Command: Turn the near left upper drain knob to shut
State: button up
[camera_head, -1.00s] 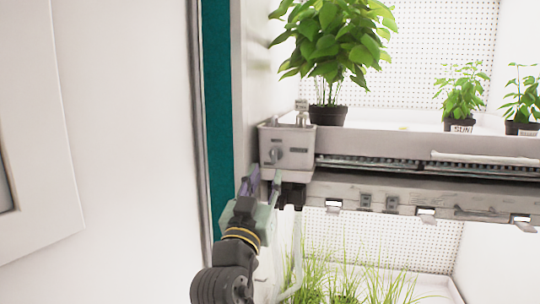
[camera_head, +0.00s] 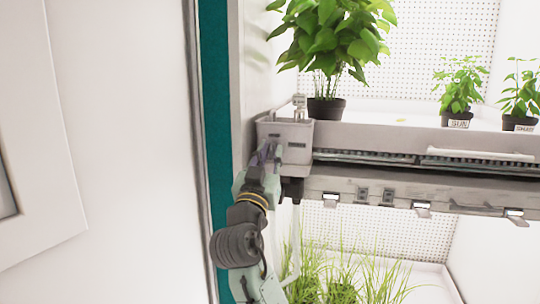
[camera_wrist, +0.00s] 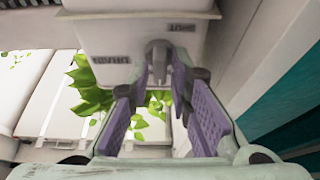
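The drain knob (camera_wrist: 157,58) is a small grey handle on the front of a pale drain box (camera_head: 292,131) at the left end of the upper shelf. In the wrist view the box is seen upside down, and one small label on it seems to read SHUT. My gripper (camera_wrist: 161,74) is open, with its two purple-padded fingers on either side of the knob's front. I cannot tell whether either finger touches it. In the head view my gripper (camera_head: 269,151) is right in front of the box and hides the knob.
A large leafy plant (camera_head: 335,40) in a black pot stands on the shelf (camera_head: 390,138) just behind the box. Two smaller potted plants stand to the right. Grass (camera_head: 345,275) grows below. The chamber's door frame (camera_head: 216,150) is close on the left.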

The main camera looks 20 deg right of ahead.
grip_shut()
jog(key=shift+n, duration=0.4)
jog(key=n+y, duration=0.1)
jog(key=n, duration=0.2)
jog(key=n+t+y, duration=0.1)
jog(key=n+y, duration=0.1)
jog(key=n, duration=0.1)
jog(key=shift+s+d+r+n+y+p, duration=0.1)
jog(key=shift+r+n+y+p, duration=0.05)
jog(key=shift+n+y+p, duration=0.2)
jog(key=n+y, duration=0.1)
jog(key=n, duration=0.2)
jog(key=n+y, duration=0.2)
jog(key=n, duration=0.2)
jog(key=shift+d+r+p, duration=0.1)
jog(key=shift+p, duration=0.3)
jog(key=n, duration=0.2)
jog(key=n+y, duration=0.1)
jog(key=n, duration=0.1)
jog(key=shift+r+g+y, duration=0.1)
jog(key=shift+g+y, duration=0.15)
jog(key=shift+g, duration=0.15)
jog(key=shift+n+g+y+p, duration=0.35)
jog(key=shift+n+g, duration=0.25)
jog(key=shift+n, duration=1.35)
